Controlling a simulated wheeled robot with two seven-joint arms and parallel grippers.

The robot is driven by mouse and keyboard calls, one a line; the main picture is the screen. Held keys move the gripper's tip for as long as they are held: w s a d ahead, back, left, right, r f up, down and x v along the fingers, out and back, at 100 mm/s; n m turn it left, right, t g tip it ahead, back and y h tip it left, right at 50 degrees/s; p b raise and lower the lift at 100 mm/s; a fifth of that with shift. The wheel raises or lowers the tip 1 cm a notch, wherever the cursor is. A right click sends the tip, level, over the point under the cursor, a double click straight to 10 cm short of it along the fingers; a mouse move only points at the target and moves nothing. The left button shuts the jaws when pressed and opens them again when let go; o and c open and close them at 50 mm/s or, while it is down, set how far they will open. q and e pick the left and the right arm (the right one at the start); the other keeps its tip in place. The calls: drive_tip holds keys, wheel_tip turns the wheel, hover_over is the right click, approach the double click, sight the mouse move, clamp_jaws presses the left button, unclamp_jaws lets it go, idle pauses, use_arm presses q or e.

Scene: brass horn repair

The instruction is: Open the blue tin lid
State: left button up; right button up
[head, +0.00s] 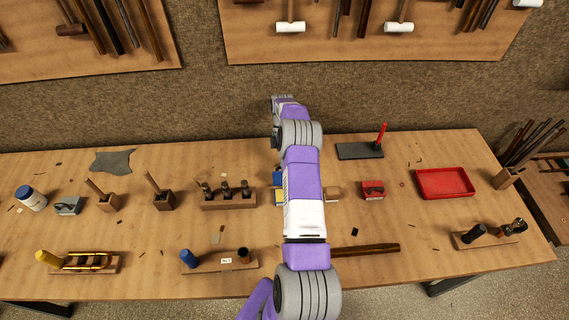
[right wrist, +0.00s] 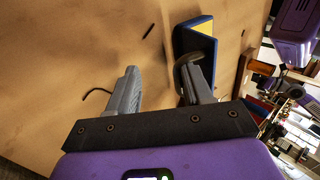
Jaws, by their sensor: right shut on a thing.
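The blue tin (head: 278,178) stands mid-table in the head view, mostly hidden behind my right arm; blue and yellow parts show at its left edge. In the right wrist view the blue tin (right wrist: 178,40) shows blue edges and a yellow face, close beyond the right-hand finger. My right gripper (right wrist: 160,75) has its fingers apart there, with a dark rounded piece at the tip of the right-hand one. It is shut on the tin's lid, though the contact is unclear. Whether the lid is raised cannot be told. My left gripper is out of view.
A wooden block with several tools (head: 229,200) stands left of the tin. A small red box (head: 372,190) and a red tray (head: 445,183) are to the right. A dark rod (head: 365,249) lies in front.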

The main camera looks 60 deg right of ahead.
drive_tip(key=shift+d+f, duration=0.1)
drive_tip(key=shift+f, duration=0.2)
drive_tip(key=shift+w, duration=0.1)
drive_tip(key=p+v, duration=0.3)
drive_tip(key=v, duration=0.4)
drive_tip(key=shift+r+p, duration=0.35)
drive_tip(key=shift+r, duration=0.15)
idle(0.8)
